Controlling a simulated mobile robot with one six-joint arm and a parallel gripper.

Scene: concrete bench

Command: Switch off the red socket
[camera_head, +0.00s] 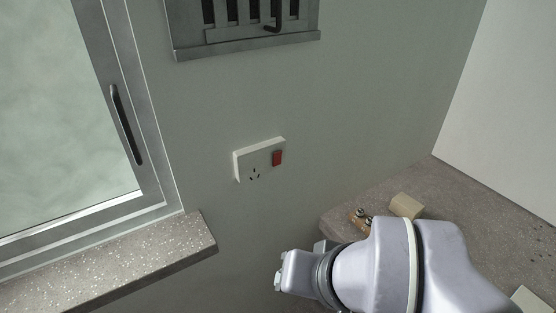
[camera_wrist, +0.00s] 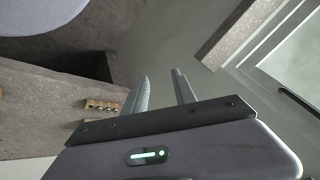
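The socket (camera_head: 259,161) is a white wall plate on the grey-green wall, in the middle of the head view. Its red rocker switch (camera_head: 277,158) is on the right side, with dark plug holes to the lower left. I cannot tell which way the rocker is tilted. My gripper shows in the wrist view (camera_wrist: 161,84) with its two fingers apart and nothing between them. In the head view my arm's end is below the socket, clear of it in the picture; the fingers are mostly hidden there. The socket does not show in the wrist view.
A window frame with a dark handle (camera_head: 126,124) and a speckled sill (camera_head: 120,262) are at left. A metal grille (camera_head: 245,40) hangs above. A concrete bench (camera_head: 450,200) at right carries a beige block (camera_head: 406,206) and a small brown holed piece (camera_head: 359,219).

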